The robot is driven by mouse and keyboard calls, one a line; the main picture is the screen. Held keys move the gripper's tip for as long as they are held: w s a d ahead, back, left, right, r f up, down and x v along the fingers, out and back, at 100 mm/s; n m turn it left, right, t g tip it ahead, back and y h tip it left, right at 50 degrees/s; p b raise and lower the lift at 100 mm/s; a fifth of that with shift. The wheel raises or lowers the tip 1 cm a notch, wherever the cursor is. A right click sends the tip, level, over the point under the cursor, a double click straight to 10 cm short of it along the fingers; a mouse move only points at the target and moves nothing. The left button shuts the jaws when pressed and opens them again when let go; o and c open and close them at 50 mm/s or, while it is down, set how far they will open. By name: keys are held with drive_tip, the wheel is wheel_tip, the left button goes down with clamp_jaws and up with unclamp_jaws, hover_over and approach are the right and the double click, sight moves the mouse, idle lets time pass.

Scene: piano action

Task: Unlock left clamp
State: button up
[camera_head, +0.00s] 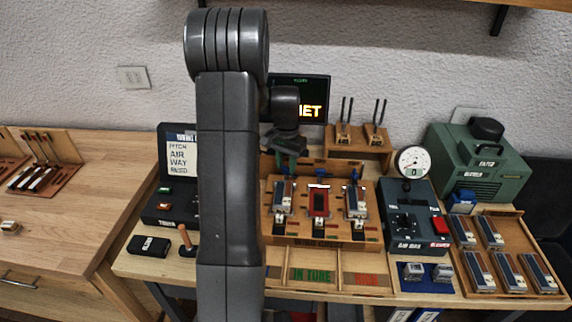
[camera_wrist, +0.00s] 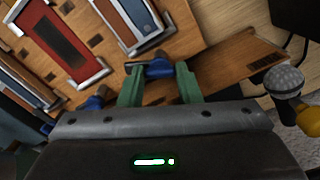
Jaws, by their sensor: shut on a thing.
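My gripper (camera_wrist: 160,85) has green fingers on either side of a blue clamp lever (camera_wrist: 158,68) and is shut on it. This is the clamp at the left end of the wooden fixture (camera_head: 318,238), behind the left blue-and-brown module (camera_head: 282,197). In the head view my gripper (camera_head: 290,150) is at the fixture's back left, and it hides most of this clamp. Another blue clamp (camera_wrist: 97,100) shows in the wrist view behind the red module (camera_wrist: 62,42). A blue clamp (camera_head: 354,175) also shows at the right module in the head view.
A dark box with a gauge (camera_head: 412,162) stands right of the fixture, with a tray of several modules (camera_head: 510,260) beyond it. A small rack (camera_head: 358,140) stands behind. A round-headed microphone-like object (camera_wrist: 284,82) is close to the right in the wrist view.

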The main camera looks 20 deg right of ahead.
drive_tip(key=n, duration=0.5)
drive_tip(key=shift+r, duration=0.1)
idle(0.5)
drive_tip(key=o, duration=1)
wheel_tip(320, 180, up, 14)
drive_tip(key=shift+f+b, duration=0.15)
drive_tip(key=shift+b, duration=0.5)
wheel_tip(320, 180, down, 14)
drive_tip(key=shift+r+p, duration=0.1)
drive_tip(key=shift+p, duration=0.35)
